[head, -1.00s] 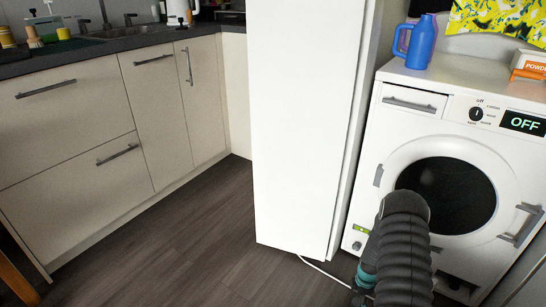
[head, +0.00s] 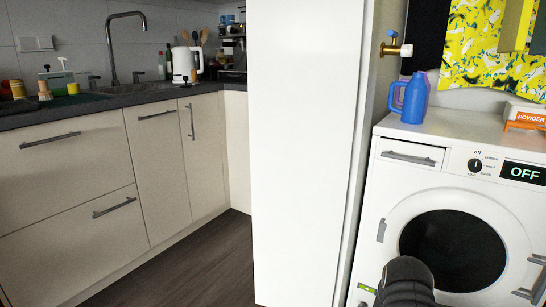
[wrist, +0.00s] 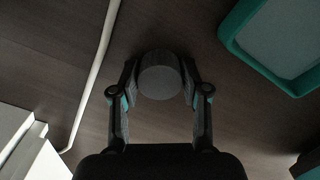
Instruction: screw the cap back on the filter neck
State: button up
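In the wrist view my gripper (wrist: 160,92) points down over the dark floor. Its two fingers close on a round grey cap (wrist: 160,82), which sits between the fingertips with its flat face toward the camera. In the head view the white washer (head: 395,215) stands at the right, its round dark door shut and its display reading OFF. My arm shows at the bottom in front of the door; my gripper is below the picture there. The filter neck is not visible in either view.
A tall white cabinet or panel (head: 305,150) stands left of the washer. A white hose or cord (wrist: 94,75) crosses the floor. A teal-rimmed shape (wrist: 235,40) is at upper right in the wrist view. A blue jug (head: 411,100) and an orange-white powder box (head: 525,116) stand on the washer.

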jog(key=shift+c, duration=0.5)
jog(key=shift+s+r+p, duration=0.1)
jog(key=shift+r+p, duration=1.05)
jog(key=shift+r, duration=1.35)
